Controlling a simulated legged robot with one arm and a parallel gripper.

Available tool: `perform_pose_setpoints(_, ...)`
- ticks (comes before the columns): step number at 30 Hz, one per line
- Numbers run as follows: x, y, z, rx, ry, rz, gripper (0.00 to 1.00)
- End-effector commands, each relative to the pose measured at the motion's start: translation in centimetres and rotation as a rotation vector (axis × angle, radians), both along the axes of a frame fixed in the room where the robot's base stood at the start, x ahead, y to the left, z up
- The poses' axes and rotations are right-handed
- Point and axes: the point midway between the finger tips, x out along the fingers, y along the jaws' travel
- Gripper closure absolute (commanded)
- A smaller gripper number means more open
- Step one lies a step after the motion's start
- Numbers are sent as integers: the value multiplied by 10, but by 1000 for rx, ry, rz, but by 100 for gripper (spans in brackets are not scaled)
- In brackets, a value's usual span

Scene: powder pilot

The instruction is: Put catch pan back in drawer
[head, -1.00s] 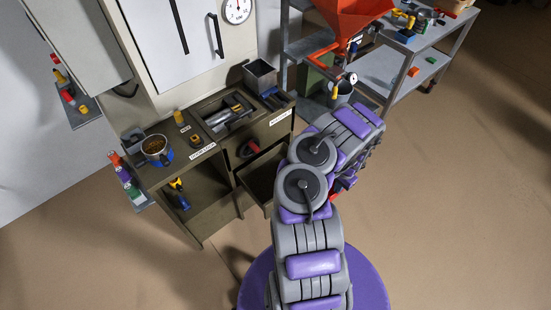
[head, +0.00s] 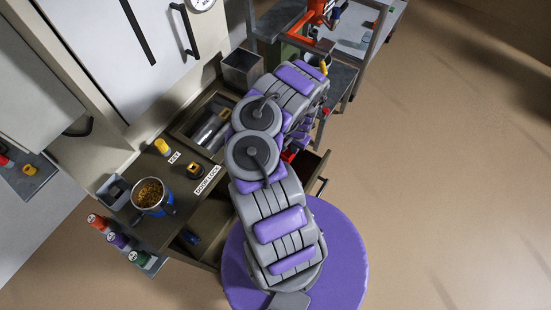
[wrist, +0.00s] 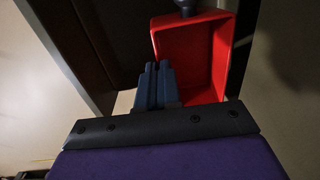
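The catch pan is a red open tray (wrist: 195,55) in the wrist view, with a dark round knob at its far end. My gripper (wrist: 155,78) has its blue-grey fingers close together at the pan's near left wall and appears shut on it. In the head view only a small red patch of the pan (head: 289,155) shows beside my arm, which hides the rest. The drawer (head: 315,170) stands pulled out of the brown cabinet, to the right of my arm. My arm covers much of its opening.
The cabinet top (head: 140,225) carries a blue cup of brown grains (head: 151,194), a yellow cylinder (head: 162,146) and a grey bin (head: 242,68). A grey shelf with orange equipment (head: 318,15) stands behind. The floor at right is clear.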

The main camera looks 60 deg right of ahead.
Motion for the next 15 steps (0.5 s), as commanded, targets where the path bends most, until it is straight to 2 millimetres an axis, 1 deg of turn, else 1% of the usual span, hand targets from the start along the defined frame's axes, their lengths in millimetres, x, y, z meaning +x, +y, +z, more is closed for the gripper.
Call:
perform_pose_setpoints(5,0,0,-19,-2,0,0,100)
perform_pose_setpoints(9,-1,0,-44,0,2,1,100)
perform_pose_setpoints(12,0,0,-57,0,3,1,100)
perform_pose_setpoints(15,0,0,-65,0,2,0,100)
